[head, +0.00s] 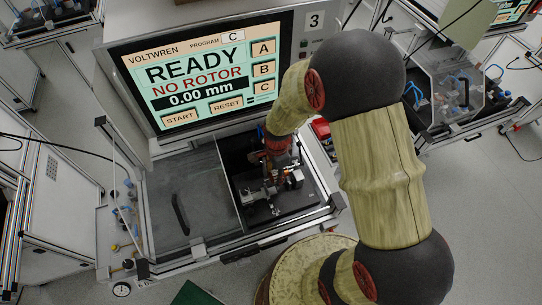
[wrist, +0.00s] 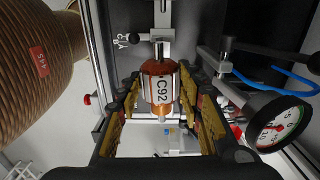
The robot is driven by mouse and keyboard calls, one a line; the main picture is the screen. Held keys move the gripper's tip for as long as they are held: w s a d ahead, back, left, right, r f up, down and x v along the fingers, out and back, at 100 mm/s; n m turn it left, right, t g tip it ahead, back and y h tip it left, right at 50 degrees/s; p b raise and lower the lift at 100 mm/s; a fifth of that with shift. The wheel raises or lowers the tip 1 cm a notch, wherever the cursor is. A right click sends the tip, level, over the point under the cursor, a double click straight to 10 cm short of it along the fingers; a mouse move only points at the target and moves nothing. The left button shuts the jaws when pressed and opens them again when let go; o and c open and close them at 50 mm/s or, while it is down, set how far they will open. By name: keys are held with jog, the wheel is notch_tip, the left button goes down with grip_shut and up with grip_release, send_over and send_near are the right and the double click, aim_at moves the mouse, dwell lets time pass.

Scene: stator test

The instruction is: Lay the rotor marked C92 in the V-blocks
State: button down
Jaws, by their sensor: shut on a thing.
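The rotor marked C92 (wrist: 161,88) is between the fingers of my gripper (wrist: 160,100) in the wrist view, with its label facing the camera. My gripper is shut on it. Its shaft runs up and down in the picture, and the upper end overlaps a grey V-block (wrist: 154,42). I cannot tell whether the shaft touches it. The other block is partly hidden near the lower shaft end. In the head view my gripper (head: 279,160) is low over the fixture (head: 262,196) inside the tester, and the rotor is hard to make out.
The tester screen (head: 205,75) reads READY, NO ROTOR, 0.00 mm, program C. A dial gauge (wrist: 278,126) stands close at the right of my gripper, with blue tubing (wrist: 275,78) above it. A clear sliding door (head: 190,200) covers the left of the tester bay.

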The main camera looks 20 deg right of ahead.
jog(key=shift+w+r+m, duration=0.1)
jog(key=shift+w+m, duration=0.2)
jog(key=shift+w, duration=0.05)
jog(key=shift+f, duration=0.2)
jog(key=shift+a+f+b, duration=0.1)
jog(key=shift+f+b, duration=1.8)
jog(key=shift+f, duration=0.7)
jog(key=shift+f+b, duration=0.9)
jog(key=shift+f, duration=0.4)
jog(key=c, duration=1.1)
grip_release()
jog(key=shift+s, duration=0.1)
